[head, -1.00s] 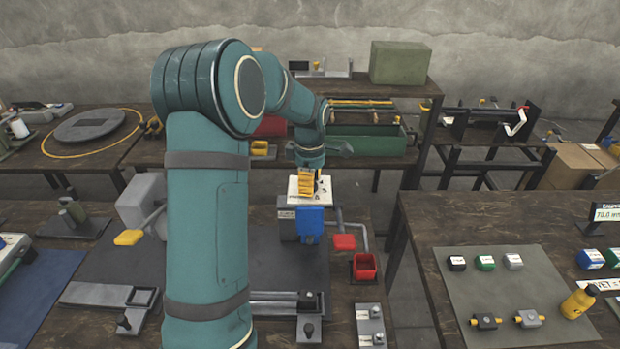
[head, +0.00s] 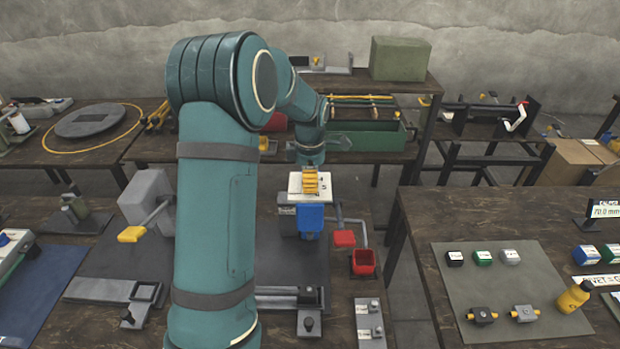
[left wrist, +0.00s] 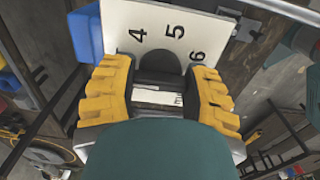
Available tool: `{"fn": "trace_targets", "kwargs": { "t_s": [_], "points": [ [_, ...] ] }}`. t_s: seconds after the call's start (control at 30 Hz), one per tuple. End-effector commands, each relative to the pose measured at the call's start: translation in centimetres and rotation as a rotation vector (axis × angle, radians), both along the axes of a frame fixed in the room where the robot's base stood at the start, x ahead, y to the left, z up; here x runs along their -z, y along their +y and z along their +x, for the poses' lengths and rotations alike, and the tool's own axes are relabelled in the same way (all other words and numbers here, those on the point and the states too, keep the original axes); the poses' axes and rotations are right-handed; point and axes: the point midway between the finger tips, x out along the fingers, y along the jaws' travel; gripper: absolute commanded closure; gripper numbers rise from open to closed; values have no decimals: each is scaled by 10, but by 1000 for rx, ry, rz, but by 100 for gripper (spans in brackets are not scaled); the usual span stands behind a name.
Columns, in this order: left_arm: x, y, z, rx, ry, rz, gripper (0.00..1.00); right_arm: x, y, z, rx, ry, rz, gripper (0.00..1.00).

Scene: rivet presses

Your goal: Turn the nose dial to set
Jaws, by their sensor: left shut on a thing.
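The nose dial is a dark round knob (left wrist: 163,66) on a white plate (left wrist: 150,25) marked 4, 5 and 6 in the left wrist view. In the head view the plate (head: 325,179) lies on top of a grey press with a blue block (head: 311,219) on its front. My left gripper (head: 310,182) comes down on the plate from above. Its yellow fingers (left wrist: 160,74) are shut on the knob, one on each side. The knob is hidden in the head view, and its pointer cannot be made out. My right gripper is not in view.
A red lever pad (head: 344,238) and a red bin (head: 363,262) stand right of the press. A yellow-handled lever (head: 131,234) is at the left. The right table holds a mat (head: 490,265) with small blocks and a yellow bottle (head: 573,297).

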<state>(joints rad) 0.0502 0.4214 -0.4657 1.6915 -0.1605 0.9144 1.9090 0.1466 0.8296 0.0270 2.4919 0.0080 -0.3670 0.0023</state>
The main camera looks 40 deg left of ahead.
Motion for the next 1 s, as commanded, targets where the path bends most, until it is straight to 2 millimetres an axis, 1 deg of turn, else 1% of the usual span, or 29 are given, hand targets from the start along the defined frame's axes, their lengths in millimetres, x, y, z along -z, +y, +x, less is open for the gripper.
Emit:
{"fn": "trace_targets", "kwargs": {
  "t_s": [0.03, 0.07, 0.1, 0.13, 0.43, 0.57, 0.67, 0.9, 1.0],
  "points": [
    [0, 0, 0, -2, 0, 0, 45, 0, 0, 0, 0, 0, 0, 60],
    [0, 0, 0, -2, 0, 0, 35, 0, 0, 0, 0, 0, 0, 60],
    [0, 0, 0, -2, 0, 0, 21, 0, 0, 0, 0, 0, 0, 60],
    [0, 0, 0, -2, 0, 0, 17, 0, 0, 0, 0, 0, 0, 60],
    [-1, 0, 0, 0, 0, 0, 17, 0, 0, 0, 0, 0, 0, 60],
    [-9, 0, 0, 0, -1, 0, 17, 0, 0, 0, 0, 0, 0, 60],
    [-25, 0, 1, 0, -5, 0, 17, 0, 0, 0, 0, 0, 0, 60],
    [-74, 0, 1, -1, -4, 1, 17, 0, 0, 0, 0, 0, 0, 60],
    [-92, 0, 1, 0, -4, 1, 17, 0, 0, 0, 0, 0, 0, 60]
  ]
}}
